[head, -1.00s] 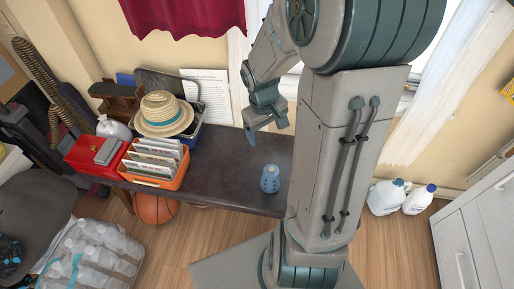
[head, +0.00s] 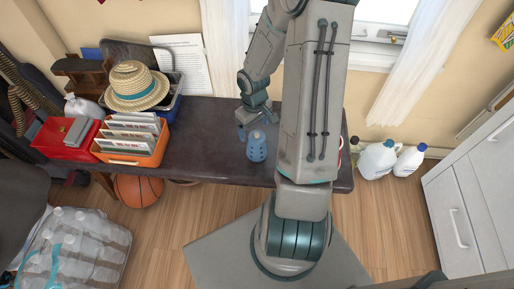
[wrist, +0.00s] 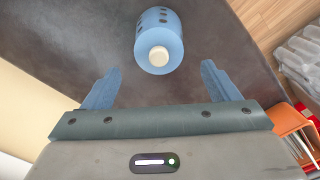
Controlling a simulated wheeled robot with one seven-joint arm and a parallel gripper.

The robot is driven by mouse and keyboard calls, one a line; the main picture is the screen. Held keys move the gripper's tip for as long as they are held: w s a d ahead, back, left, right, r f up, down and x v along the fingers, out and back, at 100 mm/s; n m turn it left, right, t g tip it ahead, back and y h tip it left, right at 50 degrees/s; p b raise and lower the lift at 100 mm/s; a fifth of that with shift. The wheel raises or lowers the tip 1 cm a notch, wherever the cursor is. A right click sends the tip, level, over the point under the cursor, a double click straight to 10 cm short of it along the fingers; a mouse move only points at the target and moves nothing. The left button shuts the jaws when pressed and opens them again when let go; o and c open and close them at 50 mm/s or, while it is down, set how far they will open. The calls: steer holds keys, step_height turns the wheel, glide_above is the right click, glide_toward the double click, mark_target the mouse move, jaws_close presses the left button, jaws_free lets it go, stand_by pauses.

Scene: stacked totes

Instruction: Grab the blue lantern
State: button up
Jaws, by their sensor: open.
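The blue lantern (head: 257,146) stands on the dark table (head: 210,150), near its front edge. It is a small blue cylinder with dark slots. In the wrist view the lantern (wrist: 159,42) shows its pale round knob toward the camera. It lies beyond the fingertips, roughly midway between their lines and a little left of centre. My gripper (wrist: 160,80) is open and empty, with its two blue fingers apart. In the head view my gripper (head: 254,128) is just behind the lantern, low over the table; I cannot tell the exact gap.
An orange file box (head: 125,159), a red box (head: 62,143) and a straw hat (head: 136,88) crowd the table's left end. White jugs (head: 377,158) stand on the floor at right. A basketball (head: 139,190) lies under the table. The tabletop around the lantern is bare.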

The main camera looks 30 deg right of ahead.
mark_target(257, 134)
steer(key=f+b, duration=0.1)
steer(key=f, duration=0.1)
steer(key=s+f+b, duration=0.1)
steer(key=f, duration=0.1)
steer(key=shift+s+d+f, duration=0.15)
steer(key=shift+s, duration=0.05)
steer(key=shift+f, duration=0.6)
steer(key=shift+r, duration=0.1)
steer(key=c, duration=1.7)
steer(key=shift+o, duration=0.2)
